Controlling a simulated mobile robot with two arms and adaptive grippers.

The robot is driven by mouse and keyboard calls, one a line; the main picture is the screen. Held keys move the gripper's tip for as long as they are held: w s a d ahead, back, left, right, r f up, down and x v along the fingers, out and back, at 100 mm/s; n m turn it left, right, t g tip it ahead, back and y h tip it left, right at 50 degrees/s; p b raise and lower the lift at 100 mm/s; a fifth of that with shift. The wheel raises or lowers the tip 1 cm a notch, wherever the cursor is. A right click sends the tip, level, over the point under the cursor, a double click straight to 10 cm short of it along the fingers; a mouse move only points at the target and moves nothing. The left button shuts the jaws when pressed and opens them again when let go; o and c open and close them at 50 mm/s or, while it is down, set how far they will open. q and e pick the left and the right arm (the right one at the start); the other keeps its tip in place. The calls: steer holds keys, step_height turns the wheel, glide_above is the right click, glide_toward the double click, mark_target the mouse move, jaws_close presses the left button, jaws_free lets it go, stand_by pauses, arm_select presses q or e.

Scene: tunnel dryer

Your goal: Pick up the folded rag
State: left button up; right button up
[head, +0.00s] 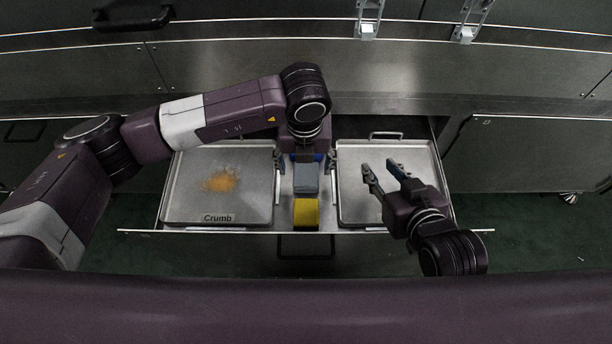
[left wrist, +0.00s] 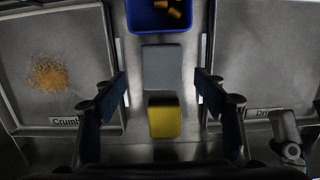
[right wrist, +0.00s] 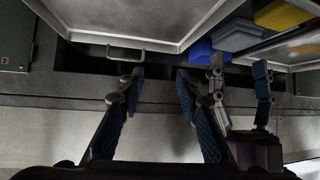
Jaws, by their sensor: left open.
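A grey-blue folded rag (head: 306,178) lies flat in the strip between two metal trays, and a yellow block (head: 305,213), perhaps a sponge, lies in front of it. In the left wrist view the rag (left wrist: 163,67) is centred, with the yellow block (left wrist: 164,121) below it. My left gripper (head: 305,163) is open above the strip, one finger to each side of the rag; it holds nothing. My right gripper (head: 381,167) is open and empty over the right tray. In the right wrist view the rag (right wrist: 237,35) shows near the top right.
The left tray (head: 180,205), labelled Crumb, holds orange-brown crumbs (head: 220,180). The right tray (head: 350,213) looks bare. A blue bin (left wrist: 135,18) with several tan pieces stands behind the rag. The trays sit in a pulled-out drawer with a front handle (head: 305,254).

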mark_target(306, 174)
arm_select(q)
steer(key=f, duration=0.1)
steer(key=f+b, duration=0.1)
steer(key=f, duration=0.2)
steer(key=shift+w+d+f, duration=0.15)
steer(key=shift+w+f, duration=0.15)
arm_select(e)
steer(key=w+a+r+t+y, duration=0.1)
steer(key=w+a+r+t, duration=0.1)
steer(key=r, duration=0.5)
steer(key=shift+w+t, duration=0.85)
steer(key=shift+t, duration=0.05)
